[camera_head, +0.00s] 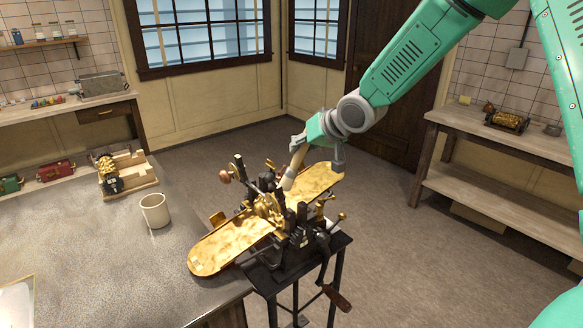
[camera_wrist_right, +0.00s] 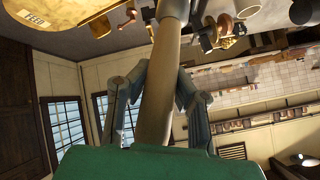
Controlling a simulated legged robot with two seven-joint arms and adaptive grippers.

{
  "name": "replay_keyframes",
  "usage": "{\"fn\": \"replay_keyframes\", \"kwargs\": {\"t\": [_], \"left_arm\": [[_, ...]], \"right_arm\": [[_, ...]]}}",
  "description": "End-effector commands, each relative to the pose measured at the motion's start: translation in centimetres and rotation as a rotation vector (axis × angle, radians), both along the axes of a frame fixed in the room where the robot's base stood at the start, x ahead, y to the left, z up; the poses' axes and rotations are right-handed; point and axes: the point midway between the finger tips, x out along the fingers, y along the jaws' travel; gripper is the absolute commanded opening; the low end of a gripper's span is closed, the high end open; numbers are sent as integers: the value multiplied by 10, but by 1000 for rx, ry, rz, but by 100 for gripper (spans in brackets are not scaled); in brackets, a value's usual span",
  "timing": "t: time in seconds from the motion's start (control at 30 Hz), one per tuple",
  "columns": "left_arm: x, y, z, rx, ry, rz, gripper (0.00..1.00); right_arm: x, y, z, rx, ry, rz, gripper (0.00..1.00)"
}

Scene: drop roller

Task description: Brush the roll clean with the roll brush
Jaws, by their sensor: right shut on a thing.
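The drop roller (camera_head: 300,245) is a black machine on a dark stand, with brass rolls (camera_head: 267,208) in its middle. My right gripper (camera_head: 299,146) is above the machine and shut on the roll brush (camera_head: 291,178), whose pale handle slants down to the rolls. The brush's lower end is among the machine parts; I cannot tell whether it touches a roll. In the right wrist view the brush handle (camera_wrist_right: 158,95) runs between the fingers toward the machine at the top. My left gripper is not in view.
Golden trays reach out to the near left (camera_head: 222,247) and far right (camera_head: 322,178) of the machine. A crank handle (camera_head: 336,298) hangs at its front. A bench (camera_head: 500,137) stands right.

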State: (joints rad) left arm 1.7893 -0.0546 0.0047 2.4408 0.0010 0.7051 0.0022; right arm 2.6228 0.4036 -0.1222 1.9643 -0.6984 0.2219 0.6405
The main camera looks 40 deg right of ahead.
Motion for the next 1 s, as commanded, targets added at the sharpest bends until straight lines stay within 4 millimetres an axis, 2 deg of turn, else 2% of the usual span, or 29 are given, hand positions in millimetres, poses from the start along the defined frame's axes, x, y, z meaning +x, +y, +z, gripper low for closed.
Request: {"fn": "replay_keyframes", "kwargs": {"t": [0.6, 0.77, 1.0], "left_arm": [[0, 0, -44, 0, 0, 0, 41], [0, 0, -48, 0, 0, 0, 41], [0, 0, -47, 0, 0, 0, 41]], "right_arm": [[1, 1, -65, -36, 10, -3, 0], [1, 1, -72, -40, 11, -5, 0], [1, 1, -72, -42, 10, -5, 0]]}}
